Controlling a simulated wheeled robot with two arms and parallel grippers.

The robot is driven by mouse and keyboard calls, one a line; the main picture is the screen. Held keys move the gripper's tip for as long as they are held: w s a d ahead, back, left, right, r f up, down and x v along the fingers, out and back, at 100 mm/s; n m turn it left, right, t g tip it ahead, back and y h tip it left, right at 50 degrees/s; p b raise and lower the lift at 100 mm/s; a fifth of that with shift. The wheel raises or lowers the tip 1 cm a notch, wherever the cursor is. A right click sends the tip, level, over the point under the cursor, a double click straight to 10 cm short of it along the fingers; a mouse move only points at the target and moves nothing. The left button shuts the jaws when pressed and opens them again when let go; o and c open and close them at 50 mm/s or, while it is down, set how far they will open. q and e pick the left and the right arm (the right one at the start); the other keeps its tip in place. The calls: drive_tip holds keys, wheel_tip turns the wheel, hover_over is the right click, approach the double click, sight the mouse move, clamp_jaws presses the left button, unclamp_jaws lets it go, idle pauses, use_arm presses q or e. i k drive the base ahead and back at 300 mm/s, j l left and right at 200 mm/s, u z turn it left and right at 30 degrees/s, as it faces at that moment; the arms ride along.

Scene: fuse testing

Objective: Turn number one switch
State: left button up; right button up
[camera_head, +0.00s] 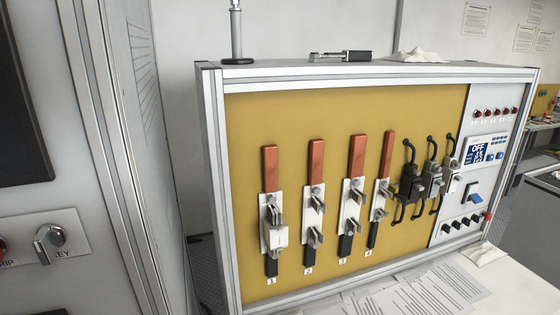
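The yellow panel (243,130) carries several upright copper bars with metal clips. The leftmost clip unit (278,237) has a small label reading "1" (271,281) under it, and a white block sits in its clips. The units labelled 2 (315,205), 3 (352,205) and 4 (380,200) show no such white block. A control strip at the right has a blue switch (472,197) and a row of small black knobs (463,223) below it; their markings are too small to read. Neither of my grippers is in view.
A grey cabinet at the left has a silver key switch (49,241). Papers (428,292) lie on the white surface before the panel. A digital display (476,155) and red indicators (494,112) are on the control strip. A metal tool (342,56) lies on the panel's top.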

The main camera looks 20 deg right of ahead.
sight(446, 228)
drive_tip(key=z, duration=1.75)
drive_tip(key=i+l+u, duration=0.1)
drive_tip(key=u, duration=1)
drive_tip(key=l+u, duration=0.35)
drive_tip(key=l, duration=0.25)
drive_tip(key=l+u, duration=0.4)
drive_tip(key=l, duration=0.2)
drive_tip(key=l+u, duration=0.35)
drive_tip(key=l, duration=0.25)
drive_tip(key=k+l, duration=0.1)
drive_tip(key=l, duration=0.35)
drive_tip(key=k+l, duration=0.1)
drive_tip(key=l, duration=0.4)
drive_tip(key=k+l, duration=0.15)
drive_tip(key=l, duration=0.3)
drive_tip(key=i+u, duration=0.05)
